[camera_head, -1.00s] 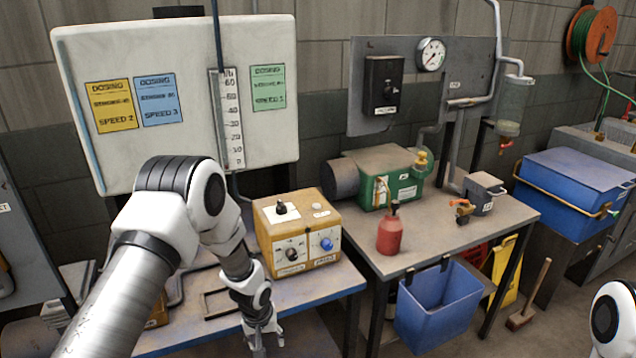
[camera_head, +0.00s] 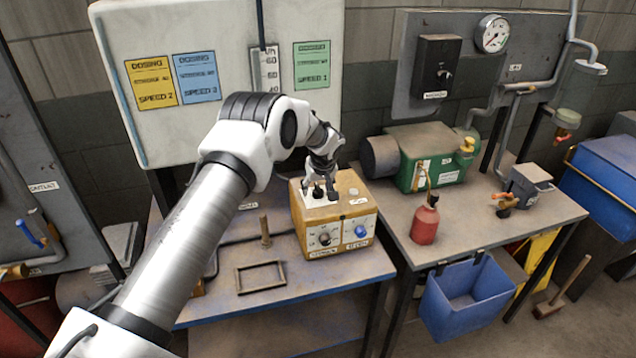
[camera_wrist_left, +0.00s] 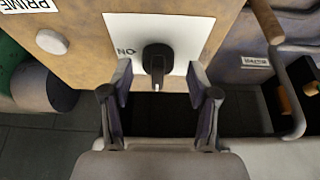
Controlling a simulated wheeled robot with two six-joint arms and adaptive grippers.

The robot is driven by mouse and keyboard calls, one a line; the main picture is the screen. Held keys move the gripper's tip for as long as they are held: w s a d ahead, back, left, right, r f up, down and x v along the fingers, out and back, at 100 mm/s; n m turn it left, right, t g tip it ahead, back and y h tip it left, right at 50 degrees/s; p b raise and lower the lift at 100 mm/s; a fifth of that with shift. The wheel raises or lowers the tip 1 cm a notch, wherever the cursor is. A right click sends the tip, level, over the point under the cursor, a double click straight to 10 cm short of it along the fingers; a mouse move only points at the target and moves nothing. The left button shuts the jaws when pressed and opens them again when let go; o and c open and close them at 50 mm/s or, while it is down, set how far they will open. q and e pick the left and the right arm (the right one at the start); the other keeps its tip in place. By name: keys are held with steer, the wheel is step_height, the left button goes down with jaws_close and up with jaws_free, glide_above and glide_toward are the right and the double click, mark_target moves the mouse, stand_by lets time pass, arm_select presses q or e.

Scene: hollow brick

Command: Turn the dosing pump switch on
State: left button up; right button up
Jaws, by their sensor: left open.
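The dosing pump is a yellow-orange box (camera_head: 312,242) on the left table, with two knobs on its front face. On its top is a white plate with a black rotary switch (camera_wrist_left: 157,58); the word "NO" shows beside it in the left wrist view. My left gripper (camera_head: 320,192) is over the pump's top in the head view. In the left wrist view the open left gripper (camera_wrist_left: 160,82) has one finger on each side of the switch, apart from it. In the head view the fingers partly hide the switch. My right gripper is not in view.
A red bottle (camera_head: 425,222) and a green machine (camera_head: 430,158) stand on the right table. A blue bin (camera_head: 466,300) hangs at its front. A small rectangular frame (camera_head: 261,277) and an upright peg (camera_head: 265,232) are on the left table, left of the pump.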

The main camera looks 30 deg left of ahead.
arm_select(q)
steer(key=shift+w+f, duration=0.45)
steer(key=shift+s+r, duration=0.35)
steer(key=shift+s, duration=0.05)
steer(key=c, duration=0.8)
steer(key=shift+d, duration=0.1)
jaws_close()
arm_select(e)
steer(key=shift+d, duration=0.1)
